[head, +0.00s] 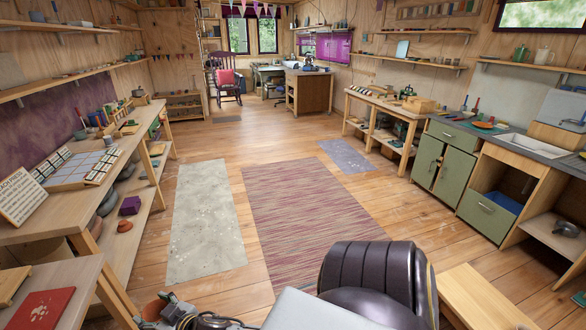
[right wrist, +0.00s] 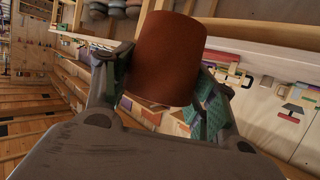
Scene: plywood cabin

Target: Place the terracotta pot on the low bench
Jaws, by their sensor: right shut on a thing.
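The terracotta pot (right wrist: 168,58) is a plain reddish-brown tapered pot, seen close up in the right wrist view. My right gripper (right wrist: 166,88) is shut on it, with one finger on each side. A low pale wooden bench top (head: 482,300) shows at the bottom right of the head view, partly cut off. My left gripper is not in view.
A long workbench (head: 60,228) with a lower shelf runs along the left wall. A red book (head: 40,308) lies on a wooden top at the lower left. Green cabinets (head: 443,160) line the right.

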